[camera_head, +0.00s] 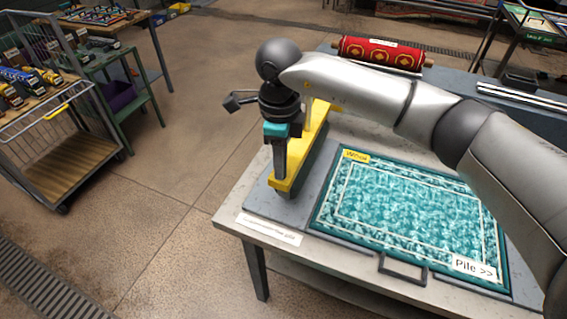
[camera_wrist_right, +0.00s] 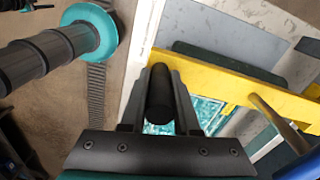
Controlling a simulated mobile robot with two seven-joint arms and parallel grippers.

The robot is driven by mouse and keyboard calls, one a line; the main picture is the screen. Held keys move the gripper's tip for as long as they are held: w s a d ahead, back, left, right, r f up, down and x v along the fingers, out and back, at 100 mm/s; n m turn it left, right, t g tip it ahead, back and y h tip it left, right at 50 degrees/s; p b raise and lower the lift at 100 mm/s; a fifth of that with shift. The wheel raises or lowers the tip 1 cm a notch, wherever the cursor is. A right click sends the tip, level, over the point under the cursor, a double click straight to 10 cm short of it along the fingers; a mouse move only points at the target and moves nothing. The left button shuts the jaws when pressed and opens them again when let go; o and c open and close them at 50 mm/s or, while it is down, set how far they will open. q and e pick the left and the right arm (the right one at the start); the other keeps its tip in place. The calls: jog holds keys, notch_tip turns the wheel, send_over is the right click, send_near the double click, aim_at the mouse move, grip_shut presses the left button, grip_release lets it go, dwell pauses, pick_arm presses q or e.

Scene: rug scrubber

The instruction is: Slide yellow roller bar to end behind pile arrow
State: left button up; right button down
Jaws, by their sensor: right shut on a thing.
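The yellow roller bar (camera_head: 301,158) lies beside the left edge of the teal rug (camera_head: 410,215), on the grey table plate. In the right wrist view the yellow bar (camera_wrist_right: 222,82) crosses the right half. My right gripper (camera_head: 281,150) is at the bar, seen from the side. In the wrist view its fingers (camera_wrist_right: 160,98) are shut around a black cylindrical handle (camera_wrist_right: 160,92). The rug's pile label (camera_head: 473,267) reads "Pile >>", with its arrows pointing right. A yellow label (camera_head: 356,156) reads "Wool". My right arm hides part of the bar and table. My left gripper is not in view.
The table (camera_head: 238,218) has a black handle (camera_head: 402,270) along its front edge. A red rolled rug (camera_head: 381,53) lies on a dark bench behind. A wheeled cart (camera_head: 62,165) and green shelf stand at left. The floor between is clear.

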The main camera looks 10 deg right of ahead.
jog(key=shift+w+a+r, duration=0.1)
jog(key=shift+a, duration=0.1)
jog(key=c, duration=1)
grip_release()
jog(key=o, duration=0.3)
jog(key=shift+o, duration=0.2)
notch_tip(320, 180, up, 15)
jog(key=shift+r, duration=0.1)
